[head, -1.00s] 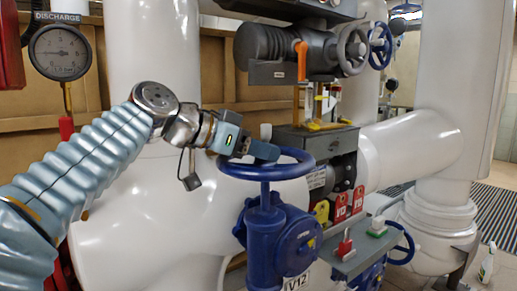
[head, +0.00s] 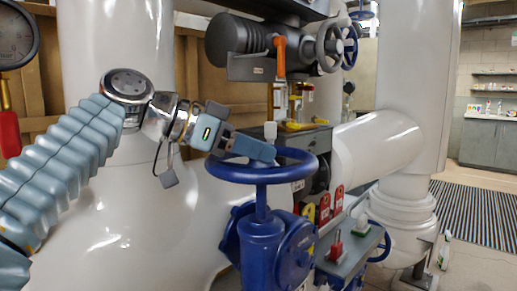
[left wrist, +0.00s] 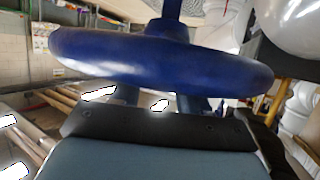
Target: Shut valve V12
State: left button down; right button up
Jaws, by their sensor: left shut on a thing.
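The blue handwheel (head: 288,177) sits level on top of a blue valve body (head: 262,243) in the lower middle of the head view. A V12 plate shows on this valve in the earlier head frame. My left gripper (head: 262,152) reaches in from the left and is shut on the far side of the handwheel's rim. In the left wrist view the rim (left wrist: 165,58) crosses close in front of the left gripper (left wrist: 157,101), whose fingertips are partly hidden by it. My right gripper is not in view.
Behind the wheel is a dark grey actuator (head: 240,40) with an orange lever (head: 280,54) and a grey wheel. Red and yellow tags (head: 323,208) hang close at the right. Large white pipes (head: 120,220) stand behind and left. Open floor with a striped mat (head: 478,212) lies far right.

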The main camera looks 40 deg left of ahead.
pick_arm(q)
jog(key=shift+r, duration=0.1)
jog(key=c, duration=0.6)
grip_release()
notch_tip(320, 180, up, 3)
jog(key=shift+r+p, duration=0.1)
jog(key=shift+p, duration=0.45)
jog(key=s+d+r, duration=0.3)
jog(key=s+d+r+p, duration=0.1)
jog(key=s+d+r, duration=0.2)
jog(key=s, duration=0.1)
jog(key=s+d+r+p, duration=0.1)
jog(key=s+d+r, duration=0.2)
jog(key=s, duration=0.1)
jog(key=shift+r, duration=0.35)
jog(key=shift+a, duration=0.1)
